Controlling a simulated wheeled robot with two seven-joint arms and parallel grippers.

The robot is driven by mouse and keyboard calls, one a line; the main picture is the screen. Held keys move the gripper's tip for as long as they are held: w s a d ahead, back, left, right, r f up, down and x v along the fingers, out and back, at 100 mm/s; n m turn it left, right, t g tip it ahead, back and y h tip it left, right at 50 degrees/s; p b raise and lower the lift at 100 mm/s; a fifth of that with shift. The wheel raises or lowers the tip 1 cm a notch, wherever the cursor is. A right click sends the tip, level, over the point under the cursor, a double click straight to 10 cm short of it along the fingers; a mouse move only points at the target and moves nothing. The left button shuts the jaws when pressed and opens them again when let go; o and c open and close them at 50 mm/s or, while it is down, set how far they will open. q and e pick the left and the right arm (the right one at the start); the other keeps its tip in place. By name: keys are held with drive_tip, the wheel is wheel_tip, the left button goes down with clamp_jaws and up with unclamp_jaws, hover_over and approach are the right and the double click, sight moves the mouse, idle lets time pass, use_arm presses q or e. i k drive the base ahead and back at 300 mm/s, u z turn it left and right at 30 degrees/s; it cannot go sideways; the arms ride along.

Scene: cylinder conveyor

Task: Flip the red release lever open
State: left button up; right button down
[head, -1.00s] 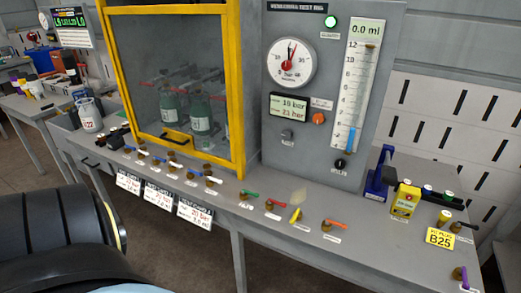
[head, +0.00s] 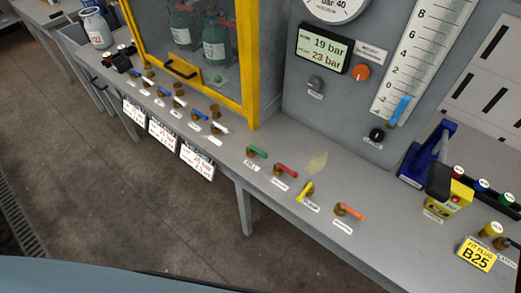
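A red lever (head: 287,169) on a brass valve fitting stands on the grey bench top, in a row with a green lever (head: 258,152) to its left and a yellow lever (head: 306,189) and an orange lever (head: 350,210) to its right. The red handle points to the right and slightly down in the picture. The small label by it is too blurred to read. Neither of my grippers is in the head view.
A yellow-framed cabinet (head: 246,62) holds green cylinders (head: 214,42). A panel has a display (head: 323,47) reading 19 bar and 23 bar. A blue hand-pump-like device (head: 428,150) and a yellow box (head: 452,197) stand at right. Several blue- and white-handled valves line the left.

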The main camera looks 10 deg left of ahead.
sight(279, 165)
drive_tip(key=z, duration=1.25)
drive_tip(key=i, duration=0.35)
drive_tip(key=u, duration=1.45)
